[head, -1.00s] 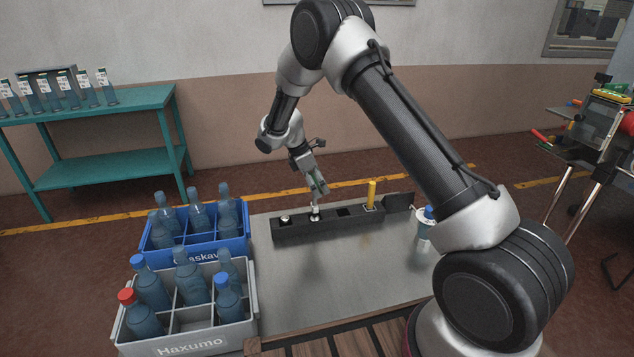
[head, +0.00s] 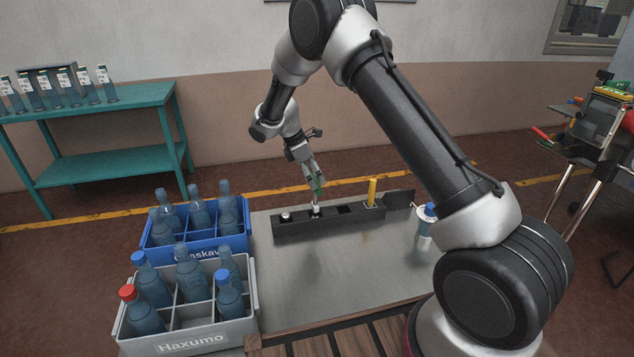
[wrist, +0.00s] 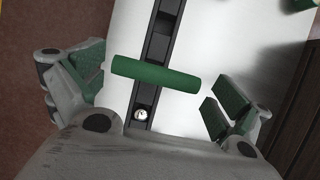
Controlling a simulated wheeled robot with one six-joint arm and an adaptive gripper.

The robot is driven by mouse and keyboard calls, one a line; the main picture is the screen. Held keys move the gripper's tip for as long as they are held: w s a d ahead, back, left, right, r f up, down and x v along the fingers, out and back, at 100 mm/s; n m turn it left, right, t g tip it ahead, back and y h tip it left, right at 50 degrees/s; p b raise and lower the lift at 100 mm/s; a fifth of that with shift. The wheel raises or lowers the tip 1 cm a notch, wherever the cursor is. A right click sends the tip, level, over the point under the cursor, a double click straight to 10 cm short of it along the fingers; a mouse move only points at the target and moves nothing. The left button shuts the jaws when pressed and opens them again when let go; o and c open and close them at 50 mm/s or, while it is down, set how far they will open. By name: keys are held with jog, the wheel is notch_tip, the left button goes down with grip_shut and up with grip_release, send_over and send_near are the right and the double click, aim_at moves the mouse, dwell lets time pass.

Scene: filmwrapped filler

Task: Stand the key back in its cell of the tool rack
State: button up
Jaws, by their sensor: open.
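The key has a green bar handle (wrist: 155,75) that lies crosswise over the rack in the wrist view. In the head view a pale metallic part (head: 316,209), which looks like the key's lower part, is at the second cell from the left; I cannot tell how deep it sits. The tool rack (head: 330,223) is a long dark block on the grey table, also seen in the wrist view (wrist: 152,50). My gripper (head: 316,187) is above that cell. Its green-padded fingers are open, one near each end of the handle, with visible gaps.
A yellow tool (head: 372,192) stands in the rack to the right, beside a dark cell. A round metal top (head: 285,216) shows in the leftmost cell. Blue (head: 240,247) and grey (head: 252,300) bottle crates stand left. A bottle (head: 425,228) stands right. The table front is clear.

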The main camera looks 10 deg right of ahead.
jog(key=v, duration=0.8)
jog(key=shift+r, duration=0.2)
jog(key=shift+a, duration=0.1)
jog(key=s+d+f+m+g, duration=0.1)
jog(key=s+f+m, duration=0.25)
jog(key=s, duration=0.25)
jog(key=s+d+r+m+t+y, duration=0.1)
jog(key=s+d+r+m, duration=0.3)
jog(key=s, duration=0.8)
jog(key=s+d+r+m+t+y, duration=0.2)
jog(key=s+d+r+m, duration=0.3)
jog(key=s+r, duration=0.7)
jog(key=s+d+r+m+t+y, duration=0.1)
jog(key=s+d+r+m+t, duration=0.1)
jog(key=s+d+r+m, duration=0.3)
jog(key=s+d+r, duration=0.3)
jog(key=s, duration=0.4)
jog(key=shift+d+y, duration=0.3)
